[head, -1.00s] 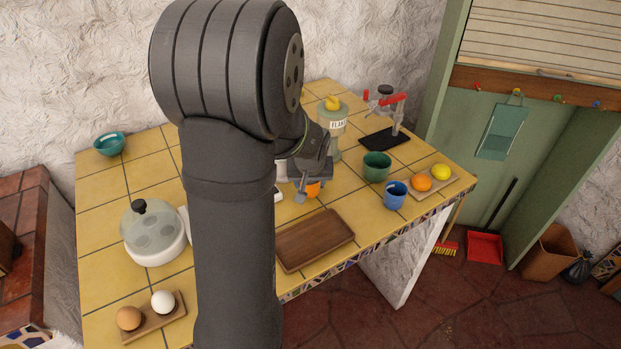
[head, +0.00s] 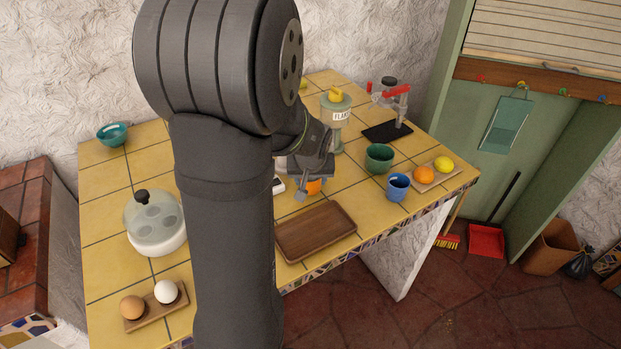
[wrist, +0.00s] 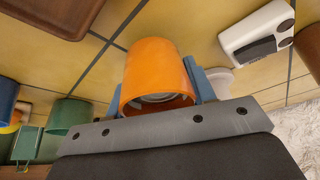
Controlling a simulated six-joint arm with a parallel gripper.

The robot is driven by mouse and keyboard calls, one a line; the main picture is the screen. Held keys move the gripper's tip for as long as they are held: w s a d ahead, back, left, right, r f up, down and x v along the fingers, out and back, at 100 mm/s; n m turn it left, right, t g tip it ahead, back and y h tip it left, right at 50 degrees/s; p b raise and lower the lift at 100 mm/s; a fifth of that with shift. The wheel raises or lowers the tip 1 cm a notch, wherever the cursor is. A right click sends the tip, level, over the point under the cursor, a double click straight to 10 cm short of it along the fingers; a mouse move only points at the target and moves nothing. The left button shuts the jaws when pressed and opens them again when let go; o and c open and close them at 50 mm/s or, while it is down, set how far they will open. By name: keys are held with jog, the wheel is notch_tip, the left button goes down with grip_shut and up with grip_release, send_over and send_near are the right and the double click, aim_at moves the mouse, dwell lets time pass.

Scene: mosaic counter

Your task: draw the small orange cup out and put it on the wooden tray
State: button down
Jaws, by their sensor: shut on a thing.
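The small orange cup (head: 315,186) shows partly behind my gripper (head: 307,189) in the head view. In the wrist view the orange cup (wrist: 158,68) sits between the two blue-grey fingers of my gripper (wrist: 160,88), which is shut on it. Its open rim faces the wrist camera. I cannot tell whether its far end touches the counter. The wooden tray (head: 316,233) is empty and lies in front of the gripper, near the counter's front edge. A corner of the tray (wrist: 50,14) shows at the wrist view's top left.
A green cup (head: 379,158), a blue cup (head: 397,188) and a board with an orange (head: 424,174) and a lemon stand to the right. A jar (head: 335,115) stands behind. A white device (wrist: 256,30) is beside the cup. My arm hides the counter's middle.

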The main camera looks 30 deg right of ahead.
jog(key=shift+r, duration=2.9)
notch_tip(320, 180, up, 3)
send_over(315, 222)
jog(key=shift+g+y, duration=0.3)
jog(key=shift+y, duration=0.1)
jog(key=shift+s+f, duration=0.2)
jog(key=shift+f, duration=1.8)
jog(key=shift+s+f, duration=0.2)
jog(key=shift+f, duration=1.8)
jog(key=shift+f, duration=0.55)
jog(key=shift+s+a+f, duration=0.1)
jog(key=shift+a+f, duration=0.1)
jog(key=shift+f, duration=0.05)
